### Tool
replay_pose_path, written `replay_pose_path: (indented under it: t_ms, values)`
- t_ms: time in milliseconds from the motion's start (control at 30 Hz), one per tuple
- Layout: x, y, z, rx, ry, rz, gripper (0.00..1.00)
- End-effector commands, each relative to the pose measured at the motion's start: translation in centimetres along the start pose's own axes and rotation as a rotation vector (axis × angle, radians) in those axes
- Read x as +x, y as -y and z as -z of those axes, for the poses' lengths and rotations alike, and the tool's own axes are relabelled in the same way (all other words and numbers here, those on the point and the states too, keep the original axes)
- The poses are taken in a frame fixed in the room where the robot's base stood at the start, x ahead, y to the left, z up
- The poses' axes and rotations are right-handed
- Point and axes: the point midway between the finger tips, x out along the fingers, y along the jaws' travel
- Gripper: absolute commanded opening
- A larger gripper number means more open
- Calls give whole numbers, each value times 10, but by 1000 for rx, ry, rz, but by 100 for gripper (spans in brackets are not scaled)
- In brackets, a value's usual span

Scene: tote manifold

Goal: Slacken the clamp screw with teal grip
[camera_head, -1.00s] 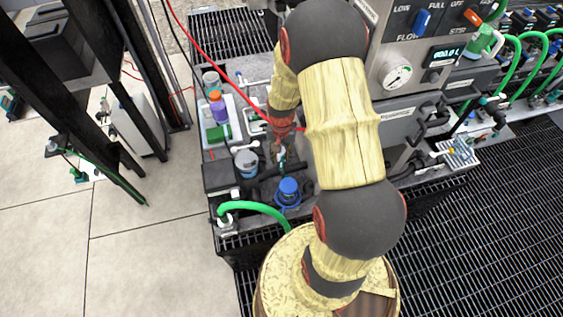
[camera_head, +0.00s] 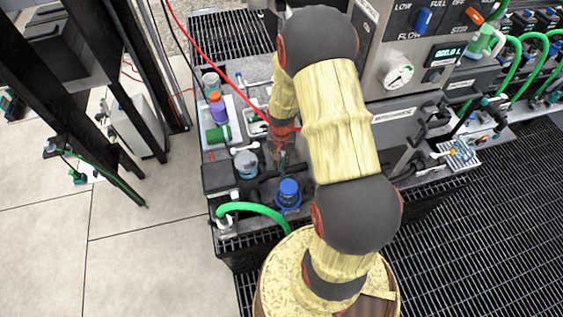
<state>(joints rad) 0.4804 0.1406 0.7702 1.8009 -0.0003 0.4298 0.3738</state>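My gripper (camera_head: 280,156) points down over the dark manifold block on the bench, left of my arm. It is small and dark here, and I cannot tell whether its fingers are open or shut. A small teal-green bit (camera_head: 283,158) shows right at the fingertips. It may be the teal grip of the clamp screw, but it is mostly hidden, and I cannot tell whether the fingers touch it. A blue-capped fitting (camera_head: 288,190) stands just in front of the gripper.
A white tray (camera_head: 233,112) left of the gripper holds a purple bottle with an orange cap (camera_head: 217,106) and a green cylinder (camera_head: 217,134). A grey-lidded jar (camera_head: 246,163) stands close by. A green hose (camera_head: 255,209) curves along the front. A panel with a gauge (camera_head: 398,76) rises behind.

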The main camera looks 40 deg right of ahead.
Motion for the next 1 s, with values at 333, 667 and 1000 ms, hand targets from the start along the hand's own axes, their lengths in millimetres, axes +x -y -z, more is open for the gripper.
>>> replay_pose_path:
  t_ms: [333,667,1000]
  values:
    - [0,0,0,0,0,0,0]
    - [-1,-1,0,-126,2,0,0]
    - [0,-2,0,-401,0,0,0]
